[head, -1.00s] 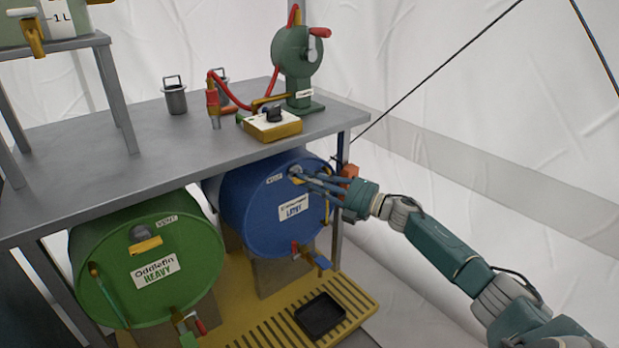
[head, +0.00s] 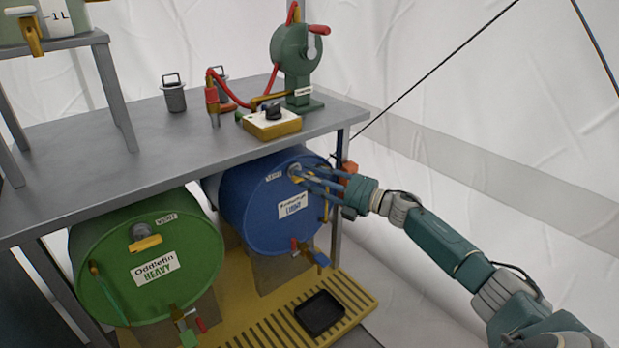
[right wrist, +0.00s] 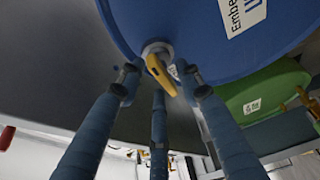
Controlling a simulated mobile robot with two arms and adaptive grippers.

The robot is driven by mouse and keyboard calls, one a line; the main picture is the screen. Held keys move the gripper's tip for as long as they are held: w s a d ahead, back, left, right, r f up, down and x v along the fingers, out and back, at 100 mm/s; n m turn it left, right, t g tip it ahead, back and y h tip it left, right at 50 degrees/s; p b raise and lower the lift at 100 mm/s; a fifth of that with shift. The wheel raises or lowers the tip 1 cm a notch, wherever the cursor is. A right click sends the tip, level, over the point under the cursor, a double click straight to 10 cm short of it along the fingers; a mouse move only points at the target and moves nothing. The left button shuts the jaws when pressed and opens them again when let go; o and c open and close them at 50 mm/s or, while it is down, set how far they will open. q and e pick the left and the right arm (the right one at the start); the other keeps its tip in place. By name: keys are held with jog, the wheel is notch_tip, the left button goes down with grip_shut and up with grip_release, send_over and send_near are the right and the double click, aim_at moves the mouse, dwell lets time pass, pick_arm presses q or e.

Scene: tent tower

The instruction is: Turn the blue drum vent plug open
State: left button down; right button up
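The blue drum (head: 262,215) lies on its side under the table, its round face toward me. Its vent plug (head: 295,171), a grey cap with a yellow handle, is near the top of that face. My right gripper (head: 303,175) reaches in from the right with its fingers at the plug. In the right wrist view, the plug's yellow handle (right wrist: 160,74) sits tilted between the spread fingertips of my right gripper (right wrist: 158,82). Gaps show between the side fingers and the handle; contact with the middle finger is unclear. My left gripper is out of view.
A green drum (head: 150,270) lies left of the blue one. A red-handled tap (head: 310,252) sticks out low on the blue drum. The grey table (head: 90,135) overhangs both drums. A black tray (head: 320,313) sits on the yellow slatted base (head: 262,322).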

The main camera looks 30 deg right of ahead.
jog(key=shift+s, duration=0.1)
jog(key=v, duration=1.1)
jog(key=shift+s+d, duration=0.2)
jog(key=shift+s, duration=0.15)
jog(key=shift+a, duration=0.1)
